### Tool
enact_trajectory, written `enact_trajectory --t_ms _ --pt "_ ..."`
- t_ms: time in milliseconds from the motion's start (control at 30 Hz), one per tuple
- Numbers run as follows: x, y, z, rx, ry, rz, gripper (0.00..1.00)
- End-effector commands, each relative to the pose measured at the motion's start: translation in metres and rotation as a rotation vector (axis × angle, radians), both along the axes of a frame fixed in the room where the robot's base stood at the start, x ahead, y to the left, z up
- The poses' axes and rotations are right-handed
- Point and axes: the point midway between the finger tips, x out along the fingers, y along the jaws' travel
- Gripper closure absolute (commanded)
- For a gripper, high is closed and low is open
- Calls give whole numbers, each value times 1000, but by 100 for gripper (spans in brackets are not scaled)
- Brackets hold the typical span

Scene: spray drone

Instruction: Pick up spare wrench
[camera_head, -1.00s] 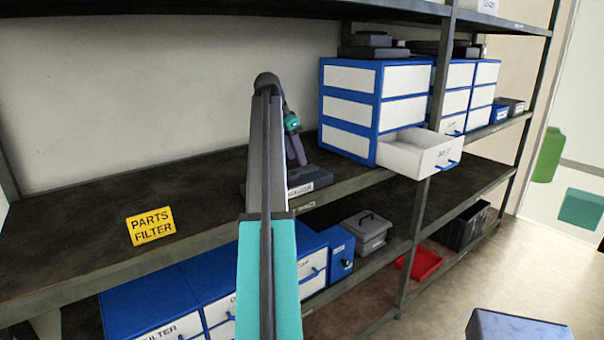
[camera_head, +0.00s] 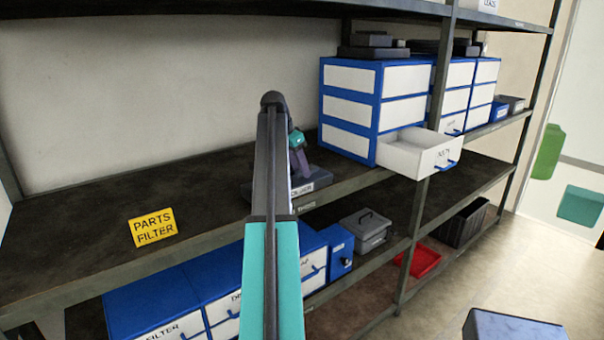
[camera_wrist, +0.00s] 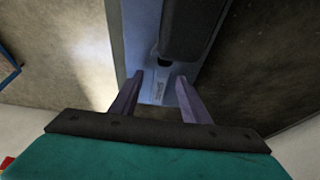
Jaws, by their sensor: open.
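My gripper (camera_wrist: 159,82) is open in the wrist view, its two purple fingers apart above a blue-grey tray (camera_wrist: 138,35). A dark block-like part (camera_wrist: 195,28) lies on this tray just beyond the fingertips. In the head view my gripper (camera_head: 299,163) hangs low over the dark tray (camera_head: 318,178) on the middle shelf, partly hidden by my arm. The tray's front label (camera_head: 302,189) is too small to read surely. I cannot make out a wrench clearly in either view.
An open drawer (camera_head: 408,155) juts from the blue cabinet (camera_head: 348,108) right of my gripper. The shelf (camera_head: 80,215) between is bare. A grey case (camera_head: 366,232) and red bin (camera_head: 424,261) sit below.

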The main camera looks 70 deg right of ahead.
Motion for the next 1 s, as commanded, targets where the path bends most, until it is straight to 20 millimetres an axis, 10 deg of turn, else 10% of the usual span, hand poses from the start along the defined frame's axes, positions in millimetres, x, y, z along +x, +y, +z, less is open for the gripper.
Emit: enact_trajectory --t_ms 300,567,1000 --pt "0 0 0 0 0 0 58" --pt "0 0 0 1 1 0 100" --pt "0 0 3 -1 1 0 100"
